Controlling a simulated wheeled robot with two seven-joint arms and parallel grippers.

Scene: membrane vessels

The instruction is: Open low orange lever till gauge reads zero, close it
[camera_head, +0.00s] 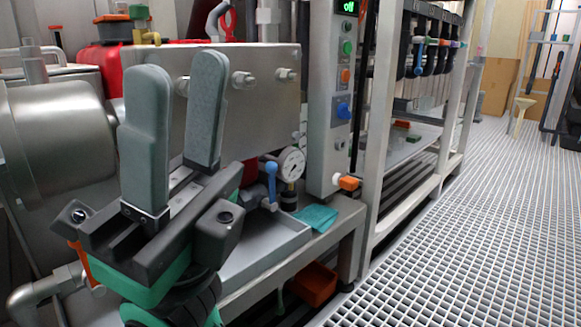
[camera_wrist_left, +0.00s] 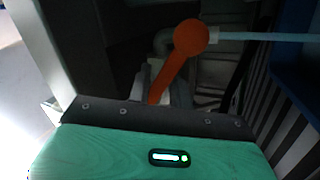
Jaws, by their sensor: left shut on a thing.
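The orange lever (camera_wrist_left: 168,78), with a round end, shows in the left wrist view just beyond the teal body of my left gripper (camera_wrist_left: 155,98). That gripper is shut on the lever; its fingertips are hard to make out in the dark. In the head view, an orange piece (camera_head: 80,262) beside a grey pipe at lower left may be the same lever, mostly hidden. My right gripper (camera_head: 180,68) is open and empty in front of the steel vessel, its grey fingers upright and apart. The round white gauge (camera_head: 292,164) stands right of it; its needle is too small to read.
A blue-handled valve (camera_head: 271,180) stands beside the gauge, above a grey tray (camera_head: 265,250). A teal cloth (camera_head: 318,216) lies on the bench. A control post (camera_head: 335,100) has buttons and an orange knob (camera_head: 348,183). An orange bin (camera_head: 312,284) sits below.

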